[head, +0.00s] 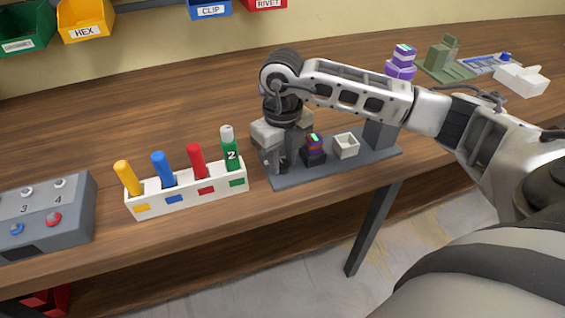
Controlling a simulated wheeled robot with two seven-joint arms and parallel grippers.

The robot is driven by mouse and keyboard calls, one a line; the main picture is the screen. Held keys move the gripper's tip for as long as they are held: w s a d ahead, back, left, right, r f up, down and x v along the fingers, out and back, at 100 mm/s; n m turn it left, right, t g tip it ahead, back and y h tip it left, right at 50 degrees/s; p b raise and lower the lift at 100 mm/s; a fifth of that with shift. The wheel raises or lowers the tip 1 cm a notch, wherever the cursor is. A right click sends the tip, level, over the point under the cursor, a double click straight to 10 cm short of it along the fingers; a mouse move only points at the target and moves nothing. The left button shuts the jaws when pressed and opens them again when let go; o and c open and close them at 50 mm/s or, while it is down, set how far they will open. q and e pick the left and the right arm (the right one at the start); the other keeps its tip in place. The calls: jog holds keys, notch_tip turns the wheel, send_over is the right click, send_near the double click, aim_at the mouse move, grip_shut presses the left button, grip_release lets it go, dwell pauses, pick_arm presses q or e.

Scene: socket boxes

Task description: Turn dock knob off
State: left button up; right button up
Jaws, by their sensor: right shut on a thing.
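The dock (340,172) is a dark grey plate near the table's front edge, with an upright block at its right end. A dark and purple piece with a small green light (314,150) stands mid-dock, and a white open-topped socket (346,146) sits to its right. My right gripper (277,166) points down at the dock's left end, its fingers closed low over the plate. The knob is hidden between or behind these fingers, which are shut on it. My left gripper is out of view.
A white rack (190,193) with yellow, blue, red and green handles stands left of the dock. A grey numbered box (45,217) lies at far left. A purple stack (401,62), a green fixture (440,60) and a white box (522,79) stand at back right. The back middle table is clear.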

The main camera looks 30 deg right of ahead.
jog(key=n+b, duration=0.2)
jog(key=n, duration=0.1)
jog(key=shift+w+r+n+b, duration=0.1)
jog(key=shift+n+b, duration=0.3)
jog(key=shift+n, duration=0.7)
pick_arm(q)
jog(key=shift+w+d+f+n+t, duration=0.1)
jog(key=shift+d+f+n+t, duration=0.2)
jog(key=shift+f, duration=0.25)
pick_arm(e)
jog(key=o, duration=1)
